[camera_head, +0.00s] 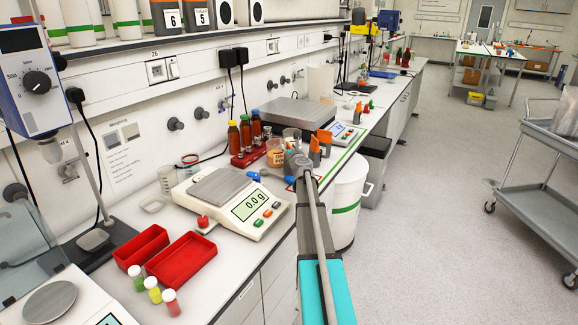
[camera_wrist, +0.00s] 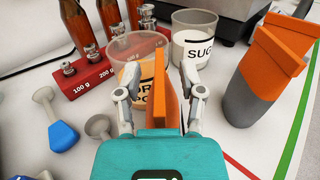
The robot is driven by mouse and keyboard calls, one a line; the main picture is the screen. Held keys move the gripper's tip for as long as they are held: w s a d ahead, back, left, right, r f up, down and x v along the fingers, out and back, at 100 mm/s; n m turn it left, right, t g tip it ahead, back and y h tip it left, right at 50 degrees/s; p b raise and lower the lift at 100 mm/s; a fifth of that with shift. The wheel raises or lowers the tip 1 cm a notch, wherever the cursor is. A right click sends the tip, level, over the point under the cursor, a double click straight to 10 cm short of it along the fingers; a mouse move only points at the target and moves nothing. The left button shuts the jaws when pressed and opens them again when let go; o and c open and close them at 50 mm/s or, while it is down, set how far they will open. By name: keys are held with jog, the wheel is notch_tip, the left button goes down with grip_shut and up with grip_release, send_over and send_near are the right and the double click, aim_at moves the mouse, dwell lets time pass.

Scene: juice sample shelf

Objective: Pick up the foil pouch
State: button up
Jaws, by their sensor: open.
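In the wrist view an upright orange piece (camera_wrist: 160,85), seen nearly edge-on, stands between the fingers of my gripper (camera_wrist: 160,96); it looks like a foil pouch. My gripper is open, with a finger on either side; whether either touches it is unclear. The orange piece's lower part is hidden behind my teal gripper body. Orange-topped grey pouches (camera_wrist: 250,88) stand to the right of my gripper, one partly behind another. In the head view my gripper (camera_head: 297,160) is over the bench, just left of orange-and-grey pouches (camera_head: 315,155).
A red weight block (camera_wrist: 82,82), brown bottles and blue-handled scoops (camera_wrist: 62,135) lie left. A balance (camera_head: 222,195) stands nearby.

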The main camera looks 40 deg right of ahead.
dwell(0.4)
grip_shut()
